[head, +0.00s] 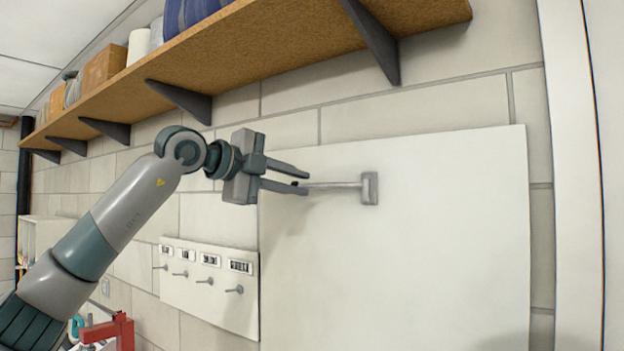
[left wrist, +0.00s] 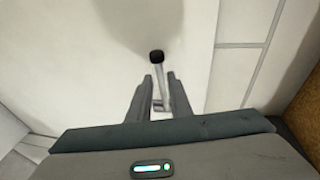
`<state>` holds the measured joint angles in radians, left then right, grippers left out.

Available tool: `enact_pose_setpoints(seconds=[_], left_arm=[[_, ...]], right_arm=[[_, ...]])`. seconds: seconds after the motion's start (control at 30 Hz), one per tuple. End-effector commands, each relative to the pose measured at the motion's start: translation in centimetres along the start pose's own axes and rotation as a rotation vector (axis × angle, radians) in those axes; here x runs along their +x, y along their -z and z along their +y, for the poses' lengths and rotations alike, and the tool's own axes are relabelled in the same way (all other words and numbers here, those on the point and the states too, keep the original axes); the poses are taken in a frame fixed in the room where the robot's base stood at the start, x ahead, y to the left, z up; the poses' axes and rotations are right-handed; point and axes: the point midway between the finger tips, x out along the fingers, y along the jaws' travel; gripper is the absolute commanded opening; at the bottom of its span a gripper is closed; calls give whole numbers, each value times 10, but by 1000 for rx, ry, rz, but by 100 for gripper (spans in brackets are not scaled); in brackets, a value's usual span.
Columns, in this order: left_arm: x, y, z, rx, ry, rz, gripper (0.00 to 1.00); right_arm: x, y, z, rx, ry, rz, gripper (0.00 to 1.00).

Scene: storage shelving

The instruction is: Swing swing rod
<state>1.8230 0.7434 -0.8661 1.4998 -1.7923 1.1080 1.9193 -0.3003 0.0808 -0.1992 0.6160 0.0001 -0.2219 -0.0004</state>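The swing rod (head: 335,185) is a thin grey metal rod. It sticks out to the left from a grey bracket (head: 369,188) on a large white wall panel (head: 430,260). Its black end cap also shows in the left wrist view (left wrist: 156,56). My left gripper (head: 306,182) is at the free end of the rod. Its two fingers are apart, one on each side of the rod, and in the left wrist view a small gap shows beside the rod. The fingers do not look closed on it. My right gripper is in neither view.
A wooden shelf (head: 250,45) on dark brackets runs along the wall above my left arm, with boxes (head: 105,66) on it. A smaller white panel with several hooks (head: 205,281) is at lower left. A red object (head: 110,330) stands below. The large panel's lower area is clear.

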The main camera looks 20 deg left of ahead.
Motion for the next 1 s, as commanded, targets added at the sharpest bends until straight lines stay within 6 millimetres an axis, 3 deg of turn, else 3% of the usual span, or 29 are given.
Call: enact_pose_setpoints(seconds=[0.1,0.3,0.73,0.8,1.0], left_arm=[[20,0,-2,-1,-3,1,18],[40,0,-2,-1,-1,1,18],[47,0,0,-1,0,0,18],[47,0,0,-1,0,0,2],[47,0,1,-1,-1,1,0]], right_arm=[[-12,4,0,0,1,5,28],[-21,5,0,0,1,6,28],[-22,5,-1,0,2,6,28],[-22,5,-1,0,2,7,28],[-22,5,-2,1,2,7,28]])
